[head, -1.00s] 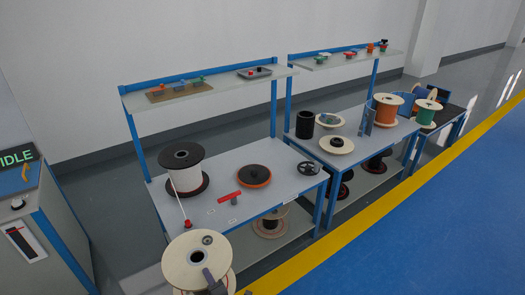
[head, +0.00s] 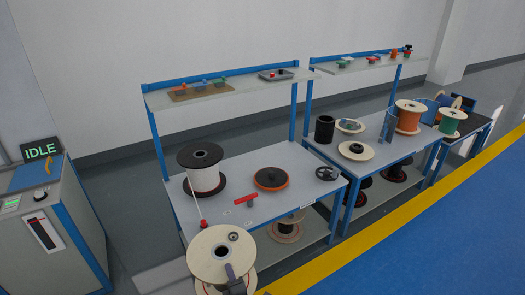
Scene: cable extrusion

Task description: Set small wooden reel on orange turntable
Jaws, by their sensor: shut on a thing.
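The pale wooden reel (head: 205,256) is at the bottom of the head view, tilted so that one round flange and its dark centre hole face me. My gripper (head: 232,274) is shut on the near rim of this reel and holds it up in front of the near workbench. The reel's lower part is partly hidden by my gripper. The orange turntable (head: 271,185), an orange disc with a black top and a small centre knob, sits on that bench, up and right of the reel. Nothing stands on it.
On the near bench (head: 240,168), a white cable reel (head: 203,178) stands left of the turntable, a red T-shaped piece (head: 246,199) lies in front, and a black handwheel (head: 326,173) lies right. A second bench with several reels stands further right. A yellow line borders the blue floor.

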